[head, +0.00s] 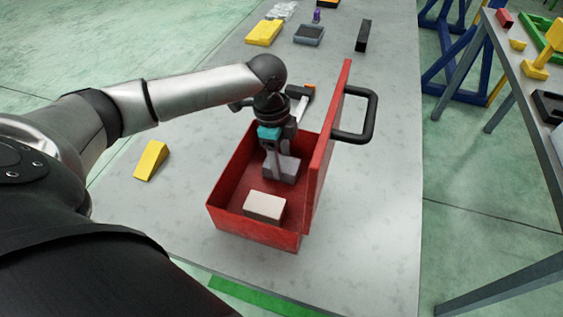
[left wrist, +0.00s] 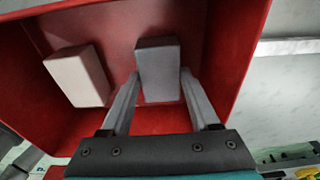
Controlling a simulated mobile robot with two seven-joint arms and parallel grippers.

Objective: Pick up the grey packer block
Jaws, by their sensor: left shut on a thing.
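The grey packer block (left wrist: 158,62) is inside the red box, between the fingers of my left gripper (left wrist: 155,88). In the head view my left gripper (head: 277,172) reaches down into the box, and the grey block (head: 287,168) shows at its fingertips. The gripper is shut on the block. I cannot tell whether the block touches the box floor. My right gripper is not in view.
The red box (head: 250,234) stands on a grey table (head: 380,210), its lid upright with a black handle (head: 368,120) on the right. A pale block (head: 264,206) lies in the box near its front. A yellow wedge (head: 151,160) lies left of the box. A hammer (head: 303,95) lies behind it.

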